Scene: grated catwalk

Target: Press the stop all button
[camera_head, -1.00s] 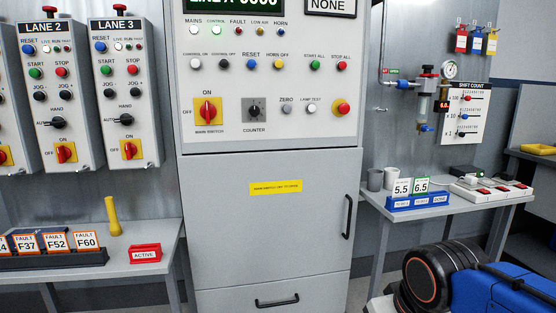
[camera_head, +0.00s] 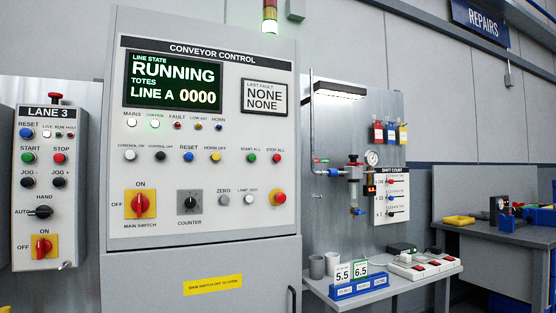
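The stop all button (camera_head: 277,158) is a small red round button on the right side of the conveyor control panel (camera_head: 215,215), under a "STOP ALL" label. The green start all button (camera_head: 251,158) is just left of it. A larger red mushroom button on a yellow base (camera_head: 278,198) sits below it. The screen (camera_head: 172,82) reads "LINE STATE RUNNING, TOTES, LINE A 0000". The control lamp (camera_head: 153,124) looks green. My gripper is not in this view, and nothing covers the stop all button.
The lane 3 box (camera_head: 48,185) stands to the left. A side table (camera_head: 425,272) at the right holds a blue rack (camera_head: 360,287), grey cups and a switch strip. A repair bench (camera_head: 490,236) is farther right.

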